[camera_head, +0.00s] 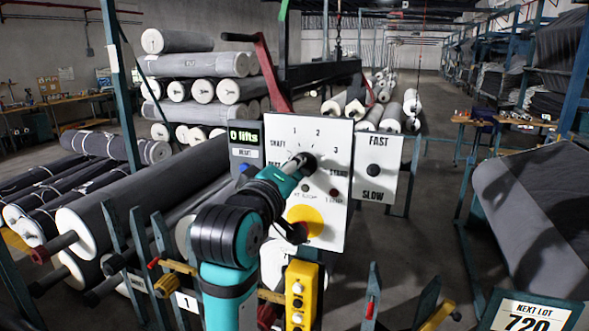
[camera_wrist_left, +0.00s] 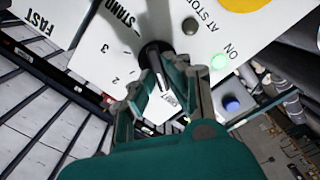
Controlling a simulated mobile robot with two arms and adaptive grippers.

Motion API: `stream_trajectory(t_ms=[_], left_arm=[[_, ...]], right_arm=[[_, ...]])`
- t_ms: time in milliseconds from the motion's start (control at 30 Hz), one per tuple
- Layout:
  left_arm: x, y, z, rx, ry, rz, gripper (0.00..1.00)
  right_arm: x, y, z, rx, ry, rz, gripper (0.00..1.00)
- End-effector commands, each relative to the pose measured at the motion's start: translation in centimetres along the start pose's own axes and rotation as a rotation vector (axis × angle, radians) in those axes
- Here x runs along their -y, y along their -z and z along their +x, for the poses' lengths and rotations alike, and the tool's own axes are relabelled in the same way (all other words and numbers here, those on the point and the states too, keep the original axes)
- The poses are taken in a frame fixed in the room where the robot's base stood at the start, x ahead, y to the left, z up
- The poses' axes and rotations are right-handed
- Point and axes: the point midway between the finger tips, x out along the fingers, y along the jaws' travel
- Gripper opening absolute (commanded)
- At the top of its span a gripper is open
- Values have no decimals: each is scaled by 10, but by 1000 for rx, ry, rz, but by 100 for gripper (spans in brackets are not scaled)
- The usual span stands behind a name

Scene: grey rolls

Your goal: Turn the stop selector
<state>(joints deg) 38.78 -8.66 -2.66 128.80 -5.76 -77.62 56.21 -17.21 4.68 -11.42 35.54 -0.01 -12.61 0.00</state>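The stop selector (camera_head: 309,163) is a black knob on a white panel (camera_head: 330,216), with SHAFT, 1, 2, 3 and STAND printed around it. In the left wrist view the dark knob (camera_wrist_left: 153,51) is at the fingertips, with the panel (camera_wrist_left: 105,42) behind it. My left gripper (camera_head: 299,164) reaches the knob from the lower left. In the left wrist view its two fingers (camera_wrist_left: 166,68) lean towards each other, and a printed label shows between them. The fingertips partly hide the knob, and I cannot tell whether they press on it. My right gripper is not in view.
A display (camera_head: 246,137) reading "0 lifts" adjoins the panel's left side. A FAST/SLOW plate (camera_head: 379,168) is at its right. A yellow round control (camera_head: 305,219) and a yellow button box (camera_head: 300,295) are below. Grey rolls (camera_head: 150,195) lie left; another (camera_head: 535,210) lies right.

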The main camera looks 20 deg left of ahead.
Motion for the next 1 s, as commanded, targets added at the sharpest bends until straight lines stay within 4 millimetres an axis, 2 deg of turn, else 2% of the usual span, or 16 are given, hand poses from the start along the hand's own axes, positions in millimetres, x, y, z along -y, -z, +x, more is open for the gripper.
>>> stream_trajectory(t_ms=[33, 133, 167, 467, 800, 1000], left_arm=[[-1, 1, 0, -3, -2, 0, 20], [0, 1, 0, -2, -1, 1, 33], [0, 1, 0, -1, -1, 1, 35], [0, 0, -4, 0, -1, 1, 35], [0, 1, -56, -2, -2, -1, 35], [0, 1, -74, 0, 0, -1, 35]], right_arm=[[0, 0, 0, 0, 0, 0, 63], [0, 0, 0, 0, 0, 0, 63], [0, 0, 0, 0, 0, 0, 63], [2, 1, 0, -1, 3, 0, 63], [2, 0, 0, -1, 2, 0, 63], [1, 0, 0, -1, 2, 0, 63]])
